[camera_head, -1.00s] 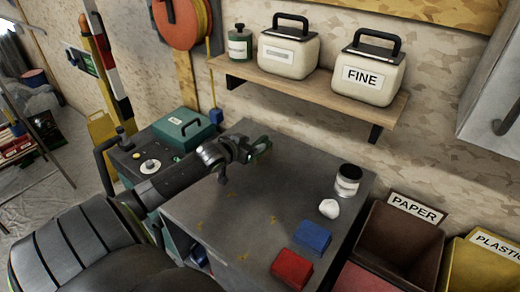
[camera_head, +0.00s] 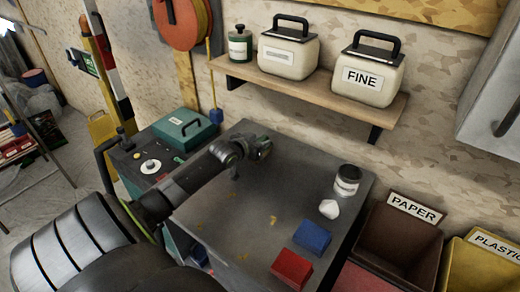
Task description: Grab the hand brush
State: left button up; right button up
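I cannot make out a hand brush in the camera_head view. My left arm reaches in from the left over the grey workbench (camera_head: 285,178). My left gripper (camera_head: 264,148) is above the back part of the bench top. It is small and dark, with a hint of green, and whether its fingers are open or shut does not show. Nothing is clearly visible in it. My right gripper is not in view.
A red block (camera_head: 291,269), a blue block (camera_head: 312,237), a white lump (camera_head: 329,208) and a can (camera_head: 347,181) stand on the bench's right side. A shelf (camera_head: 310,95) with containers hangs above. PAPER (camera_head: 402,238) and PLASTIC (camera_head: 480,270) bins stand at right.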

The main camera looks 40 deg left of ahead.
pick_arm(q)
grip_shut()
